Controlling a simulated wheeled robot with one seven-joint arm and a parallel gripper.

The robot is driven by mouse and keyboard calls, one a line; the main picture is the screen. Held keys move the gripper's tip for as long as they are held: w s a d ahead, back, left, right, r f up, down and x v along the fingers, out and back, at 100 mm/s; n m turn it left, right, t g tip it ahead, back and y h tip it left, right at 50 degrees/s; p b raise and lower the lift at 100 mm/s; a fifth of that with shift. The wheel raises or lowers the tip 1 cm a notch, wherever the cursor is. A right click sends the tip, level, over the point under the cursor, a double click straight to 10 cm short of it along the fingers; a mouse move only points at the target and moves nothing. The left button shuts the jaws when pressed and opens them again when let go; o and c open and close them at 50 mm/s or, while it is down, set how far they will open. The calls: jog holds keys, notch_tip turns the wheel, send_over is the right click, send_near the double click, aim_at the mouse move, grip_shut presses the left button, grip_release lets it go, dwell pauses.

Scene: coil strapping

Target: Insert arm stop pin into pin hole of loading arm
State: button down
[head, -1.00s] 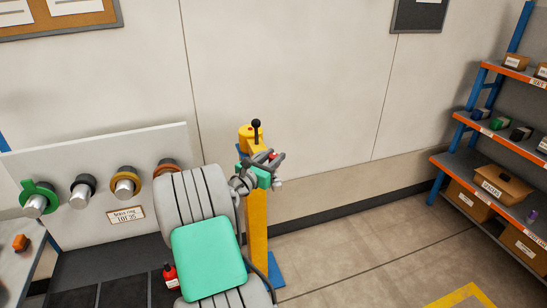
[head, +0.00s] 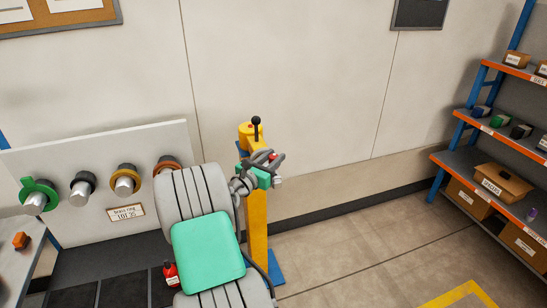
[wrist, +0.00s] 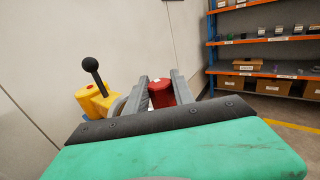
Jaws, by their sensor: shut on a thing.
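The yellow loading arm post (head: 257,232) stands by the wall, with a yellow head (head: 248,131) and a black ball lever on top. The head and lever (wrist: 91,66) show at left in the wrist view. My gripper (head: 279,158) is at the post's upper part, just below and right of the head. In the wrist view, its grey fingers (wrist: 160,75) are closed on a red part (wrist: 160,93), which looks like the stop pin's head. The pin's shank and the pin hole are hidden, so I cannot tell whether the pin is in the hole.
A white panel with coloured rings (head: 124,180) stands at left. A red bottle (head: 171,274) is low beside my arm. Shelving (head: 462,156) with boxes stands at right. The floor between post and shelving is clear.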

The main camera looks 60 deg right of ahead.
jog(key=shift+f+b, duration=0.85)
jog(key=shift+f, duration=0.7)
jog(key=c, duration=1)
grip_release()
jog(key=shift+a+f, duration=0.1)
